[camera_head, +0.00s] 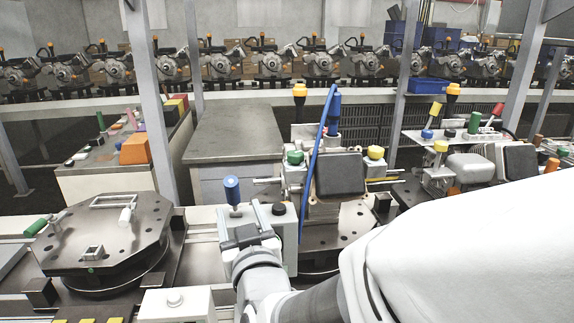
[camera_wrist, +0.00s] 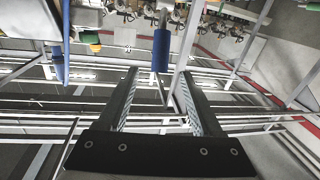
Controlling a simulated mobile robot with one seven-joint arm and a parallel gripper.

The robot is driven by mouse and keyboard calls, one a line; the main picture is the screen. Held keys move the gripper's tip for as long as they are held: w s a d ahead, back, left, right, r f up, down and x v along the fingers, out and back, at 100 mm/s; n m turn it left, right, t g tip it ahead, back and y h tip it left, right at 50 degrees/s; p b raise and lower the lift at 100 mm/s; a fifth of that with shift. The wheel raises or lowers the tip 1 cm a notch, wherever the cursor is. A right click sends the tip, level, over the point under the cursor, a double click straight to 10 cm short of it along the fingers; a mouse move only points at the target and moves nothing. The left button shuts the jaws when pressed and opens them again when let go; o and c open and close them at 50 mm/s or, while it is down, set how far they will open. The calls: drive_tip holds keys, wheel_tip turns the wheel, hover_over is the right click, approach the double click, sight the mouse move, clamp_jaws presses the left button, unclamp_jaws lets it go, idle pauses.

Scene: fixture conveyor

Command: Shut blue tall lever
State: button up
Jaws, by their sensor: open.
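In the head view, a tall blue handle (camera_head: 334,115) stands upright on top of the central fixture. A shorter blue handle (camera_head: 232,190) on a thin metal stem stands at the left of that fixture, close to my gripper (camera_head: 254,225). In the wrist view, a blue cylindrical handle (camera_wrist: 161,50) on a metal stem lies ahead of the fingertips, in line with the gap between them. I cannot tell for sure which of the two it is. My gripper (camera_wrist: 159,78) is open, fingers apart, with nothing held.
A blue hose (camera_head: 318,140) runs down the central fixture beside a dark square pad (camera_head: 340,175). A green knob (camera_head: 295,157) and a yellow knob (camera_head: 375,152) flank it. Grey posts (camera_head: 150,110) rise behind.

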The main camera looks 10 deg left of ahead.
sight(230, 182)
drive_tip(key=p+x, duration=0.3)
drive_tip(key=x, duration=0.9)
drive_tip(key=shift+w+a, duration=0.25)
drive_tip(key=shift+w, duration=0.05)
clamp_jaws()
idle(1.0)
